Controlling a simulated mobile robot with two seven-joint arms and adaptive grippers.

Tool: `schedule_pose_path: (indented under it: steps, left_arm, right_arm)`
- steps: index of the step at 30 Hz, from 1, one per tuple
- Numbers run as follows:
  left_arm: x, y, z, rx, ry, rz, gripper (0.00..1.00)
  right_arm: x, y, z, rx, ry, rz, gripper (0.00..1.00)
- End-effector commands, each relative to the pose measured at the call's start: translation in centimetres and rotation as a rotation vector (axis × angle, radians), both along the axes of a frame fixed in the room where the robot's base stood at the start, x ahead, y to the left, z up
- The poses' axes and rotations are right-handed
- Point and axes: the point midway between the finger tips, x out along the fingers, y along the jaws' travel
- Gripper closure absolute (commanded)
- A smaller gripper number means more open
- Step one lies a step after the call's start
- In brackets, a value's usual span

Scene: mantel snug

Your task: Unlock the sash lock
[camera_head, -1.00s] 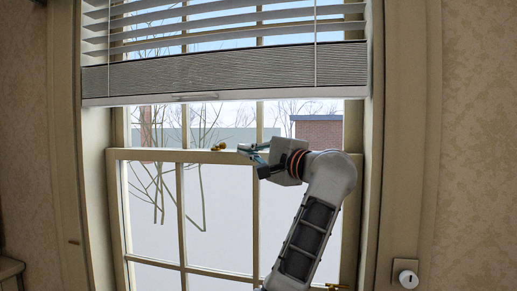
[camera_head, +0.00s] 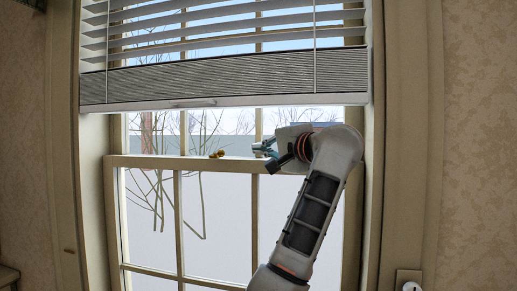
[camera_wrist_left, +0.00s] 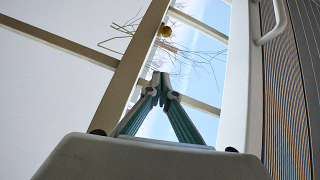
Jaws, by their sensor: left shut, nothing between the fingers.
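The sash lock (camera_head: 217,154) is a small brass fitting on top of the window's meeting rail. It also shows in the left wrist view as a small brass knob (camera_wrist_left: 166,31), ahead of the fingers. My left gripper (camera_head: 257,149) is at the rail, to the right of the lock and apart from it. Its teal fingers (camera_wrist_left: 160,78) are shut together and empty. The lock's exact lever angle is too small to read. My right gripper is in neither view.
A lowered blind (camera_head: 230,78) hangs just above the rail; in the wrist view it rises close on the right with its handle (camera_wrist_left: 272,22). The meeting rail (camera_head: 148,161) and glazing bars surround the lock. A white round fitting (camera_head: 410,287) is on the right frame.

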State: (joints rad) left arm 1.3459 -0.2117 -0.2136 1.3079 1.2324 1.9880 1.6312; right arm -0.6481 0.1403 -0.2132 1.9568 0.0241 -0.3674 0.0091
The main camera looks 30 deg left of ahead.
Motion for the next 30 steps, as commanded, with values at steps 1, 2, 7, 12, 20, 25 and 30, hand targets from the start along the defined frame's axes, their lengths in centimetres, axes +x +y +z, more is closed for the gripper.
schedule_pose_path:
  steps: [1, 2, 7, 12, 20, 25, 30]
  left_arm:
    - [0.4, 1.1, 0.1, 0.003, 0.001, 0.004, 1.0]
    - [0.7, 1.6, 0.1, 0.003, 0.001, 0.006, 1.0]
    - [2.3, 4.6, 0.0, 0.004, 0.001, 0.006, 1.0]
    - [2.8, 6.8, -0.4, 0.001, -0.003, 0.001, 1.0]
    - [0.9, 8.5, -1.0, 0.0, 0.001, 0.001, 1.0]
    - [0.5, 8.8, -1.1, 0.001, 0.001, 0.001, 1.0]
    - [0.5, 8.8, -1.1, 0.001, 0.002, 0.0, 1.0]
  right_arm:
    - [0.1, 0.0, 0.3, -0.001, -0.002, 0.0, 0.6]
    - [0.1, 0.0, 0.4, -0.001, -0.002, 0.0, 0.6]
    - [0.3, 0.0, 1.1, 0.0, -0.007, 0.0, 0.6]
    - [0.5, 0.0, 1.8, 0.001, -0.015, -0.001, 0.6]
    - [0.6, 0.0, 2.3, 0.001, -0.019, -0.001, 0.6]
    - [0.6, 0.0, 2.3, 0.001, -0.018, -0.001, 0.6]
    - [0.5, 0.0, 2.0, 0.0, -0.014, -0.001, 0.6]
